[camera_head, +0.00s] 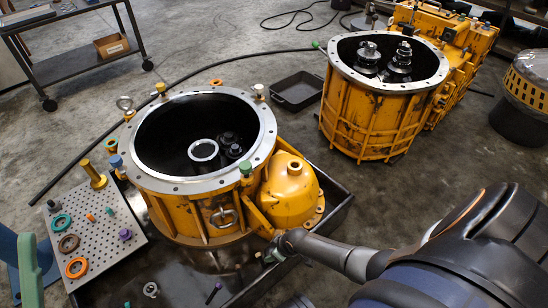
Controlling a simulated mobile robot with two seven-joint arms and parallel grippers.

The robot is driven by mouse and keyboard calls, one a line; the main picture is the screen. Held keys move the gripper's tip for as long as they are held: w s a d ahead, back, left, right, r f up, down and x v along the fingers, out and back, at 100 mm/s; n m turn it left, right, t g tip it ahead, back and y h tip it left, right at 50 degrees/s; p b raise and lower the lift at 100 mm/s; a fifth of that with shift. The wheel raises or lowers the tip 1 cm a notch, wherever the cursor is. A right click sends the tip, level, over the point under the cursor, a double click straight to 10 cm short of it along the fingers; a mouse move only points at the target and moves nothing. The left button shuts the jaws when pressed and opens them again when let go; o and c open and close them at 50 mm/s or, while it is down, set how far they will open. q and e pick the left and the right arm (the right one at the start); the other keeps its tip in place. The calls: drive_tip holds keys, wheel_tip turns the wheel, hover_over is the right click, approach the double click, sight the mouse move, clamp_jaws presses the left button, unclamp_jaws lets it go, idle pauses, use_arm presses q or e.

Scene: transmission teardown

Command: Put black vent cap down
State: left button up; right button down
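The arm that comes in from the lower right is mine, and its thin end reaches to my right gripper (270,252), low at the front of the near yellow housing (193,213). The fingers are small and dark there, and I cannot tell whether they are open or shut, or whether they hold anything. I cannot pick out the black vent cap for certain; it may be hidden or too small to see. My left gripper is not in view.
The near housing stands in a dark tray (335,205) beside a yellow dome (291,188). A perforated plate (90,215) with coloured rings and pegs lies left. A second housing (370,115) and an empty black bin (298,91) stand behind. Floor right of the tray is clear.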

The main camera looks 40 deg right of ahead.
drive_tip(key=shift+f, duration=0.1)
drive_tip(key=c, duration=0.5)
unclamp_jaws()
